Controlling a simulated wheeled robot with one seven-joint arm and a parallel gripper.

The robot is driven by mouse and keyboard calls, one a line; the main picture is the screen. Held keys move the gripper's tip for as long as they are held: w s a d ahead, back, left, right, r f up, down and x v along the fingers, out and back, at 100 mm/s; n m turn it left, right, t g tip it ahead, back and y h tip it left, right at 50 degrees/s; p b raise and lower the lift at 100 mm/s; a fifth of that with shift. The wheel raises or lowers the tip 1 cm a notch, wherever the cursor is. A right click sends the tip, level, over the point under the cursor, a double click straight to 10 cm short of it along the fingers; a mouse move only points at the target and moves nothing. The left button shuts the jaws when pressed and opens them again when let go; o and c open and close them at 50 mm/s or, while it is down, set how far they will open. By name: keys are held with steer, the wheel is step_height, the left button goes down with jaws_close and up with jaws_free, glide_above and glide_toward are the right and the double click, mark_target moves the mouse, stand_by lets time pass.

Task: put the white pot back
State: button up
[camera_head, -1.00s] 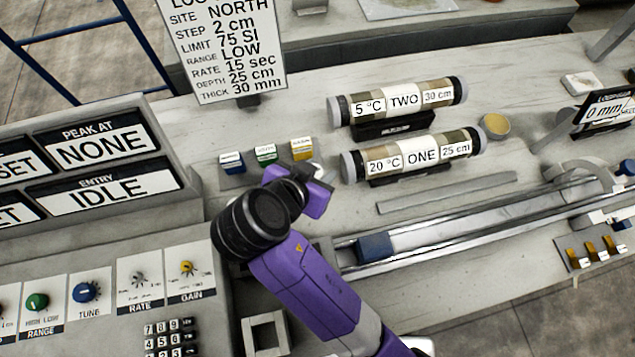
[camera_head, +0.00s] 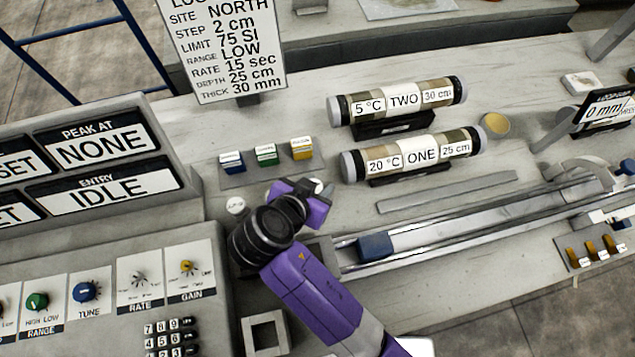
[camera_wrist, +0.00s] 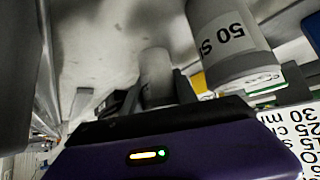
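A plain pale, round-ended pot (camera_wrist: 157,72) stands between the two fingers of my gripper (camera_wrist: 160,95) in the wrist view, touching both. It looks like the white pot. In the head view, only a small white part (camera_head: 318,187) shows at the tip of my gripper (camera_head: 312,197), and the arm hides the rest. A second white pot, with a printed label, shows its round top (camera_head: 236,205) left of my wrist. A larger labelled cylinder reading "50 S" (camera_wrist: 228,45), apparently that pot, is close beside the fingers in the wrist view.
Blue (camera_head: 231,162), green (camera_head: 266,155) and yellow (camera_head: 302,149) boxes stand on a grey mat behind my gripper. A rail with a blue carriage (camera_head: 375,246) runs right.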

steer(key=o, duration=0.4)
steer(key=shift+o, duration=0.2)
steer(key=shift+r, duration=0.2)
steer(key=v, duration=1.2)
steer(key=shift+b, duration=0.35)
steer(key=shift+f, duration=0.1)
